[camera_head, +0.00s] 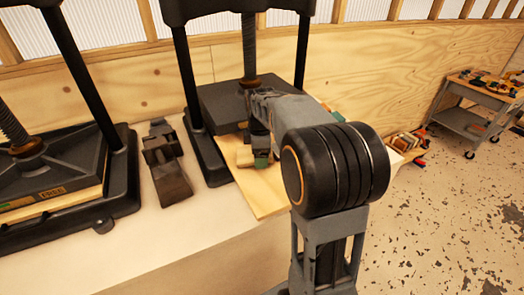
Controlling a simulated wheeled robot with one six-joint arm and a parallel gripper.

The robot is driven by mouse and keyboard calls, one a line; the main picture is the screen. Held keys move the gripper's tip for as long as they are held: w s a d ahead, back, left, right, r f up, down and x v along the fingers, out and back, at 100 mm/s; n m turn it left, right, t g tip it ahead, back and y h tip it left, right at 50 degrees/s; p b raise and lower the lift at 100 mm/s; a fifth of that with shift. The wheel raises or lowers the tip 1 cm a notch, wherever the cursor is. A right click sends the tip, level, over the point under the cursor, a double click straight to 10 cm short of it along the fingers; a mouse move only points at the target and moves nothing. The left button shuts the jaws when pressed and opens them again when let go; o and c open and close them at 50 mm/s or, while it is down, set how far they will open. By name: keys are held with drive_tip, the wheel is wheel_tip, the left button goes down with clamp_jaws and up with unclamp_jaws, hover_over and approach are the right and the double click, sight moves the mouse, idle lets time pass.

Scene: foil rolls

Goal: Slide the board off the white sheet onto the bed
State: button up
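A flat pale wooden board (262,197) lies under the right-hand press, and its near corner sticks out past the press base toward the front. A small pale wood block (244,156) and a small green piece (261,160) sit over the board's far part. My gripper (259,150) points down beside them, below the press's dark plate. My arm hides much of it, so I cannot tell whether its fingers are open or touch anything. The press bed is mostly hidden by the board and my arm. I cannot make out a separate white sheet.
The right press's dark plate (222,103) and black posts (187,78) stand close around my gripper. A second press (62,185) stands at the left, with a dark metal tool (167,165) between them. The pale bench top (165,232) is clear in front. A cart (478,105) stands far right.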

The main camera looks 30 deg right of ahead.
drive_tip(key=shift+s+a, duration=0.55)
drive_tip(key=shift+a, duration=0.05)
drive_tip(key=o, duration=0.8)
drive_tip(key=r, duration=0.4)
drive_tip(key=r+p, duration=0.1)
drive_tip(key=r, duration=0.4)
drive_tip(key=s+r, duration=0.1)
drive_tip(key=r, duration=0.3)
drive_tip(key=shift+a+r, duration=0.15)
drive_tip(key=shift+r, duration=0.25)
